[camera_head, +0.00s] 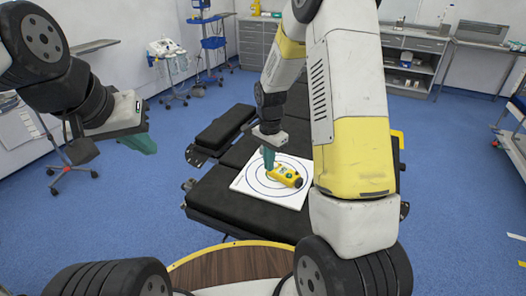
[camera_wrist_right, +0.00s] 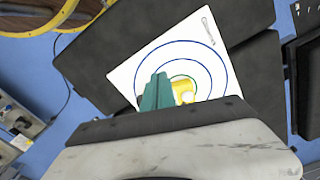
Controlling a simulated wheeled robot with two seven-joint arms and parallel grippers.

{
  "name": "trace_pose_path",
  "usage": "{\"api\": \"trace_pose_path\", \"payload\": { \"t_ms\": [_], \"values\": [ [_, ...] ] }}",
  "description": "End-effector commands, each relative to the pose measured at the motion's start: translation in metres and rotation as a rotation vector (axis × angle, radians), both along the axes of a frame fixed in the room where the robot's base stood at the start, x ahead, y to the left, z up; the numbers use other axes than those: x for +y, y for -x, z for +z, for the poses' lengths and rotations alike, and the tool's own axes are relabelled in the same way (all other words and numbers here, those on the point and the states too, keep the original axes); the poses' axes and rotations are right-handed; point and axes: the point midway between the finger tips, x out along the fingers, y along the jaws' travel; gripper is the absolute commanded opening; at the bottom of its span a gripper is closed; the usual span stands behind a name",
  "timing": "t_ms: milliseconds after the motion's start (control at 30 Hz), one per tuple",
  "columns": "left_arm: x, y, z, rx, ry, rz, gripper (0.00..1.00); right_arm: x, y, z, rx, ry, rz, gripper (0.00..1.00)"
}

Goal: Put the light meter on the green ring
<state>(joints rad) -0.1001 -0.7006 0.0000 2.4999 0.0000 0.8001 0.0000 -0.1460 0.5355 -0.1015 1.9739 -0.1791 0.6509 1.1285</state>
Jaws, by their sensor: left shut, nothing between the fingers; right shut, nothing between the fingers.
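The yellow light meter (camera_head: 289,177) with dark parts lies on a white sheet (camera_head: 246,183) printed with concentric rings, over their middle. In the right wrist view the meter (camera_wrist_right: 183,91) is partly hidden behind my fingers, and a short arc of the green ring (camera_wrist_right: 187,78) shows beside it. The rest of the green ring is covered. My right gripper (camera_head: 268,163) is shut and empty, pointing down close beside the meter. Whether it touches the meter I cannot tell. My left gripper (camera_head: 142,145) is shut and empty, raised at the left, far from the sheet.
The sheet rests on the black padded operating table (camera_head: 225,198). A separate black pad (camera_head: 222,127) juts out at its left. A round wooden surface (camera_head: 220,268) with a yellow rim is in front. Shelves and carts stand along the back walls.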

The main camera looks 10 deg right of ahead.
Motion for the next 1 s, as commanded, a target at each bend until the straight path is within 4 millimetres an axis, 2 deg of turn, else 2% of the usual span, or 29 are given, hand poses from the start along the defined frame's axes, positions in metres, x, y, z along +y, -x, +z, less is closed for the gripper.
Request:
{"api": "trace_pose_path", "payload": {
  "t_ms": [400, 600, 1000],
  "values": [
    [0.0, 0.0, 0.0, 0.001, 0.0, 0.0, 0.0, 0.0, 0.001, -0.088, 0.005, 0.0, 0.003, 0.0],
    [0.0, 0.0, 0.0, 0.001, 0.0, 0.0, 0.0, -0.025, -0.019, -0.084, -0.001, -0.001, 0.0, 0.0],
    [0.0, 0.0, 0.0, 0.001, 0.0, 0.0, 0.0, -0.032, -0.025, -0.083, 0.0, 0.0, 0.004, 0.0]
  ]
}}
